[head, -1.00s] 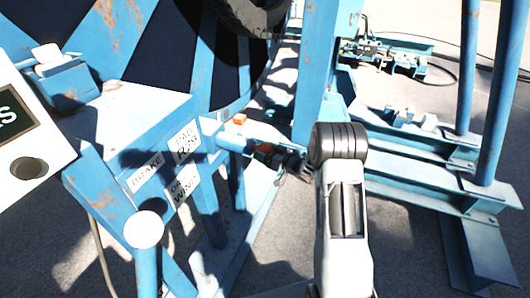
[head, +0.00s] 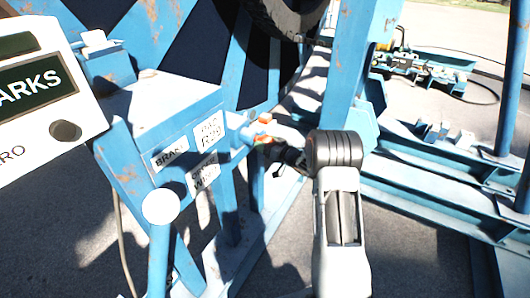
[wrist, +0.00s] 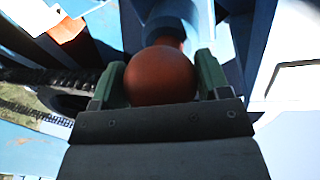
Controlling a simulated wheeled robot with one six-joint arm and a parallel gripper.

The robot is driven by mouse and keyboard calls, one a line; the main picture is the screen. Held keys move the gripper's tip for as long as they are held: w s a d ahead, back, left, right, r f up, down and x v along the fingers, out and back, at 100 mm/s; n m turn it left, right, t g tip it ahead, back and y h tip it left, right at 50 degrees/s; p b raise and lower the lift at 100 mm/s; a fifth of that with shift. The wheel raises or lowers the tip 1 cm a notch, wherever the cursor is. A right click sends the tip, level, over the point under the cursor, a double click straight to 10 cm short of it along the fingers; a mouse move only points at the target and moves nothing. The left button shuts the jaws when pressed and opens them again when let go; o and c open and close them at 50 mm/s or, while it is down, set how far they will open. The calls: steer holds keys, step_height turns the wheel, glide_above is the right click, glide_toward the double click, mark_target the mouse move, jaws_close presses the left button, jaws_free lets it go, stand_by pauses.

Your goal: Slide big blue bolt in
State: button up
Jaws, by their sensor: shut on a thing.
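The big bolt's round red-brown knob (wrist: 160,78) fills the middle of the wrist view. My gripper (wrist: 157,88) is shut on it, with one green finger on each side. A blue shaft (wrist: 166,34) shows behind the knob, partly in shadow. In the head view my gripper (head: 283,153) is small and dark at the side of the blue frame, and a small bit of the red knob (head: 262,140) shows there. The fit of the bolt in its sleeve is hidden.
A blue frame with white labels (head: 208,132) stands left of my gripper. An orange piece (head: 265,118) sits just above the bolt, and it also shows in the wrist view (wrist: 66,29). A blue post (head: 352,70) rises behind. A white sign (head: 45,95) is at the left.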

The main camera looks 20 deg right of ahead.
steer(key=shift+x, duration=0.8)
steer(key=shift+a+r, duration=0.1)
steer(key=o, duration=1.2)
steer(key=shift+a, duration=0.15)
steer(key=shift+o, duration=0.2)
steer(key=b+v, duration=0.1)
steer(key=v, duration=1.2)
steer(key=shift+s+d+b, duration=0.25)
steer(key=shift+s+b, duration=0.05)
steer(key=shift+s, duration=0.05)
